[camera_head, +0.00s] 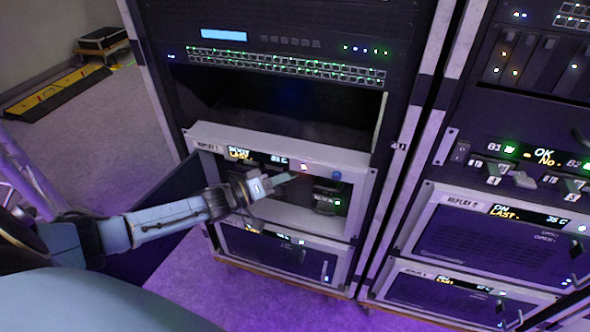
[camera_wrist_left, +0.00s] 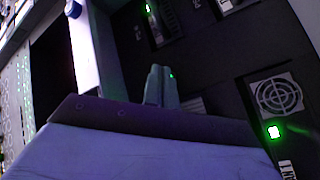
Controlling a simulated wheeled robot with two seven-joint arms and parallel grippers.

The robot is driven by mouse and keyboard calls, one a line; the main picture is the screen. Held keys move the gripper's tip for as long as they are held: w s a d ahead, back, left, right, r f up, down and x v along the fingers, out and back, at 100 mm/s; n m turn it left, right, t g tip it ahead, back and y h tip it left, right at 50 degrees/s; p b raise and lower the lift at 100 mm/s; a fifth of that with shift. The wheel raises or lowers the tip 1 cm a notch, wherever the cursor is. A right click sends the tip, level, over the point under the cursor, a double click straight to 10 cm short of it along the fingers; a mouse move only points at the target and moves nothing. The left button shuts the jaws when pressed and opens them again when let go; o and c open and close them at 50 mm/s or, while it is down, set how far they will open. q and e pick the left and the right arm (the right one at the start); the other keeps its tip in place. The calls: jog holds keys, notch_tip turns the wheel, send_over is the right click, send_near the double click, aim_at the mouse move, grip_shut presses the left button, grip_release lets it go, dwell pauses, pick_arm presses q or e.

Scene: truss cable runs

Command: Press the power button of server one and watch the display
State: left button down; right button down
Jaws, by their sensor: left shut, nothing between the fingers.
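The unit labelled REPLAY 1 (camera_head: 345,156), which I take as server one, sits in the left rack with a pale frame around a dark recessed front. Its display (camera_head: 240,153) is lit with white and amber text, too small to read fully. A small reddish-white lit square (camera_head: 303,166) and a round blue button (camera_head: 335,175) sit on its top strip; I cannot tell which is the power button. My left gripper (camera_head: 287,179) is shut and empty, in front of the recess below the strip. Its fingers (camera_wrist_left: 162,86) point into the dark interior. My right gripper is out of view.
A dark open panel (camera_head: 165,210) projects at the left of the unit. A dark module (camera_head: 326,195) with a green light stands inside. Another unit (camera_head: 275,249) lies below.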

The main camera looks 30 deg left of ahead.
pick_arm(q)
jog(key=shift+s+d+p, duration=0.2)
jog(key=shift+s+p, duration=0.5)
jog(key=shift+s, duration=0.1)
jog(key=s+p, duration=0.1)
jog(key=s, duration=0.1)
jog(key=s+d+p, duration=0.1)
jog(key=s+p, duration=0.1)
jog(key=shift+s+d+p, duration=0.15)
jog(key=shift+s+p, duration=0.15)
jog(key=shift+s, duration=0.1)
